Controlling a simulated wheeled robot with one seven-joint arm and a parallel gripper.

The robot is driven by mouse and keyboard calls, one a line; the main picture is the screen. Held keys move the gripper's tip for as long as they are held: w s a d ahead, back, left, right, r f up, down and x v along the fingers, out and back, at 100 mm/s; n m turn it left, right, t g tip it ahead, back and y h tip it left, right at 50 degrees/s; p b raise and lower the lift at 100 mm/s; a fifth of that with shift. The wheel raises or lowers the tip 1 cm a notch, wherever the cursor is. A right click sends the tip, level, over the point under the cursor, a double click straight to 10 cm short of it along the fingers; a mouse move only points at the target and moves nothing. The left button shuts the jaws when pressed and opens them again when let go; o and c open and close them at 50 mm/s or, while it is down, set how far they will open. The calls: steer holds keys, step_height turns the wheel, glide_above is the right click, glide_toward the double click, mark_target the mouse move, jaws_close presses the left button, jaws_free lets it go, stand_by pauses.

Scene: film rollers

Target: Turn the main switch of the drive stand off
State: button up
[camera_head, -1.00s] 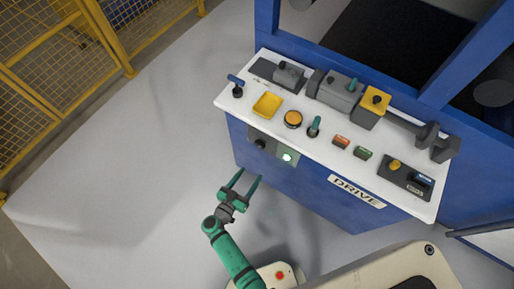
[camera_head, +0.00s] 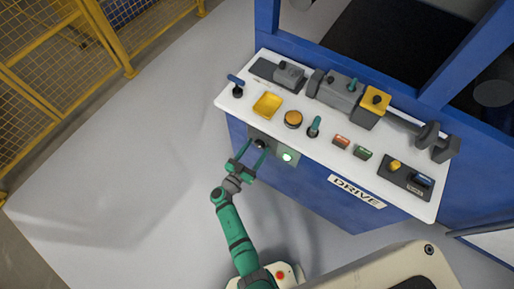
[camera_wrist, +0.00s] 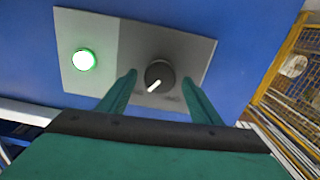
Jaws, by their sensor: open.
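The main switch is a black rotary knob (camera_wrist: 160,76) with a white pointer line on a grey plate (camera_wrist: 138,45) on the drive stand's blue front. In the wrist view the pointer slants toward the lower left. A round green lamp (camera_wrist: 84,60) beside the knob is lit, and it also glows in the head view (camera_head: 287,156). My gripper (camera_head: 255,151) is open, its fingertips at the front plate. In the wrist view my gripper's fingers (camera_wrist: 163,85) lie on either side of the knob, apart from it. In the head view the fingers partly cover the knob.
A yellow mesh fence (camera_head: 50,60) stands at the left. The grey floor between is clear.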

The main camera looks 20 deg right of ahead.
steer(key=shift+w+d, duration=0.2)
steer(key=shift+d, duration=0.15)
steer(key=shift+c, duration=0.2)
steer(key=c, duration=1)
steer(key=n, duration=1.3)
steer(key=shift+f+n, duration=0.1)
steer(key=shift+n, duration=0.3)
steer(key=shift+a, duration=0.1)
